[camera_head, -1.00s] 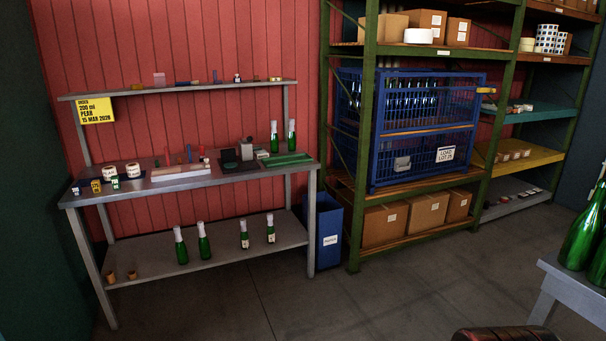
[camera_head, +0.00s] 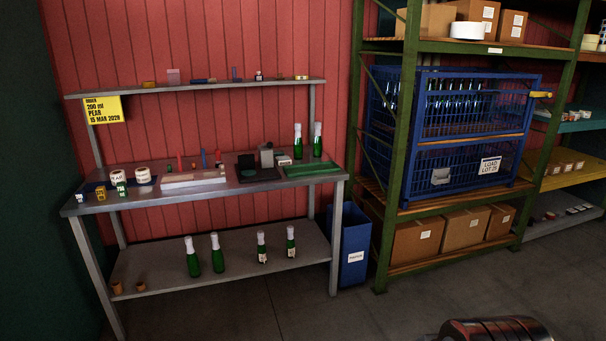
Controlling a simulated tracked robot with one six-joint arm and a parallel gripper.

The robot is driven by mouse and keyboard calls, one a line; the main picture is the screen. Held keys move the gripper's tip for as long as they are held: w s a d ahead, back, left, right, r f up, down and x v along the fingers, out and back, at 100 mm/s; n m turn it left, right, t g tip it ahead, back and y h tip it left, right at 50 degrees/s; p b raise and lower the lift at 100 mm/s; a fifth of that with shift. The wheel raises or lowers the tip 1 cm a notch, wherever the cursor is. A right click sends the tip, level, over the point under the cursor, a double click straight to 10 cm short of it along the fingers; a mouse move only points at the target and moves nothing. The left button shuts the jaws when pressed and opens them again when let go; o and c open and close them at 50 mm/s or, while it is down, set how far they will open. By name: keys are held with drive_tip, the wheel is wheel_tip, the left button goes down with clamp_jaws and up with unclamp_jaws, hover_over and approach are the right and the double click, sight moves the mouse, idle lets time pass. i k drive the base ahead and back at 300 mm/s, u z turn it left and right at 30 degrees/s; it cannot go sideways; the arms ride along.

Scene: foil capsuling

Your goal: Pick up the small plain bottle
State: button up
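Two green bottles with pale tops and no visible label stand upright at the left-middle of the bench's lower shelf: one plain bottle (camera_head: 192,258) and another plain bottle (camera_head: 217,255) beside it. To their right stand two slimmer bottles with pale labels, a left one (camera_head: 262,248) and a right one (camera_head: 291,243). Two more green bottles stand on the bench top at the back right, a left one (camera_head: 298,145) and a right one (camera_head: 317,143); I see no label on them. I cannot tell which bottle is the small plain one. My gripper is not in view.
The metal bench (camera_head: 150,199) stands against the red wall, with jars, tags and tools on top. A yellow order sign (camera_head: 102,109) reads 200 ml, PEAR. A blue bin (camera_head: 355,245) and green rack (camera_head: 402,130) with a blue cage (camera_head: 470,147) stand right.

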sight(298, 144)
drive_tip(key=u, duration=0.3)
drive_tip(key=i, duration=1.5)
drive_tip(key=u, duration=0.4)
drive_tip(key=i, duration=2)
drive_tip(key=u, duration=0.05)
